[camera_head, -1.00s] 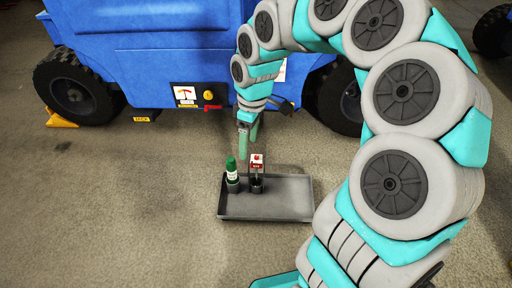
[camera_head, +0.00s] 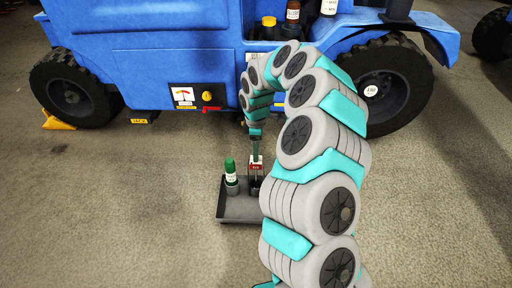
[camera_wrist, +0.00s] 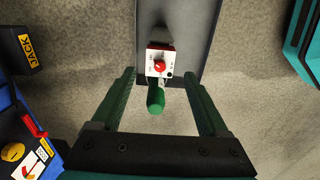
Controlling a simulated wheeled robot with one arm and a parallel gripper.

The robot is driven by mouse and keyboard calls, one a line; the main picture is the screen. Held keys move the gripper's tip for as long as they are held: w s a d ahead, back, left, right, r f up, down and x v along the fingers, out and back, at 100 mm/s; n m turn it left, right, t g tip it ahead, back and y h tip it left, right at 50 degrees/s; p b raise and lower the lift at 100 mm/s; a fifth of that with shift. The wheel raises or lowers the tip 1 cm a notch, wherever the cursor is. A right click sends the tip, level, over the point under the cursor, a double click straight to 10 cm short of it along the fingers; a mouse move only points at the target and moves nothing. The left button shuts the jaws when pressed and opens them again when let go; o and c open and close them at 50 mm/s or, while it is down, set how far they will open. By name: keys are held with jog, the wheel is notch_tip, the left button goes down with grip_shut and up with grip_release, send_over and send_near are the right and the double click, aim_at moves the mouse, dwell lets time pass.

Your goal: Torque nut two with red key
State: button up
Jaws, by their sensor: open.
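The red key (camera_head: 255,168), with a red and white labelled head, stands upright in a holder on the grey tray (camera_head: 236,212). In the wrist view the red key (camera_wrist: 160,62) shows a red knob on its top, near the line between the fingertips. A green-capped key (camera_head: 231,171) stands to its left; its green top (camera_wrist: 155,97) shows between the fingers, nearer the palm. My gripper (camera_head: 256,151) is open and empty, pointing down just above the red key; the wrist view shows both green fingers (camera_wrist: 159,74) spread. I cannot make out nut two.
A blue vehicle (camera_head: 150,65) with black wheels stands behind the tray. Its side carries a gauge (camera_head: 183,96), a yellow knob (camera_head: 207,96) and a red lever (camera_head: 212,109). Bottles (camera_head: 293,11) stand on its deck. A yellow chock (camera_head: 57,121) sits by the left wheel. Floor left is clear.

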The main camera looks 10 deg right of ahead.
jog(key=shift+f+b, duration=0.8)
jog(key=shift+f, duration=3.2)
jog(key=shift+c, duration=0.3)
grip_shut()
